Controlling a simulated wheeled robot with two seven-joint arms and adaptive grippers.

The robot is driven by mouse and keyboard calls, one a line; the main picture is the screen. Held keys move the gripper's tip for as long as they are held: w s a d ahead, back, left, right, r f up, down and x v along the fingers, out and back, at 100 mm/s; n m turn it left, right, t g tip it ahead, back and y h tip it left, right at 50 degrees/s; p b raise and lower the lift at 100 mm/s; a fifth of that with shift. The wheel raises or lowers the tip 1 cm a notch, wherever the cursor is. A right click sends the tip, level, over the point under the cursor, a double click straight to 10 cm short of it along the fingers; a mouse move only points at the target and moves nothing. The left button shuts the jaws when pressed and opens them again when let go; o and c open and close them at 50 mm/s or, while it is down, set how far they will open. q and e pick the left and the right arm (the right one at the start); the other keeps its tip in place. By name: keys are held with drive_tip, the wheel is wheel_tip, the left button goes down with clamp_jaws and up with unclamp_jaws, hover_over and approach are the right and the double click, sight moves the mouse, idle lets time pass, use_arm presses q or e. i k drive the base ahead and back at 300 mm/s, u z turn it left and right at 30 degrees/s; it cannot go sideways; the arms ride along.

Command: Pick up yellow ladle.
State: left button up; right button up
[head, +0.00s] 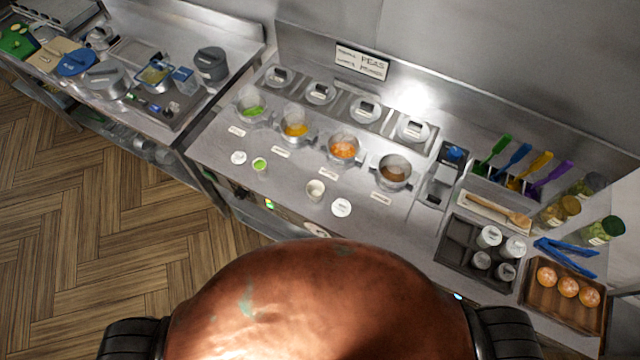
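The yellow ladle (541,163) stands in the rack at the back right of the counter, its handle leaning up and to the right. It is between a blue utensil (518,156) and a purple one (554,175); a green one (497,151) is further left. Its lower end is small and partly hidden at the rack. Neither of my grippers shows in the head view; only dark parts of my body show at the bottom corners.
A wooden spoon (495,209) lies just in front of the rack. Jars (603,231) stand to its right, near blue tongs (566,256) and a brown tray (540,297) of orange balls. A dark tray (455,253) with small containers stands in front.

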sight(513, 185)
drive_tip(key=z, duration=1.85)
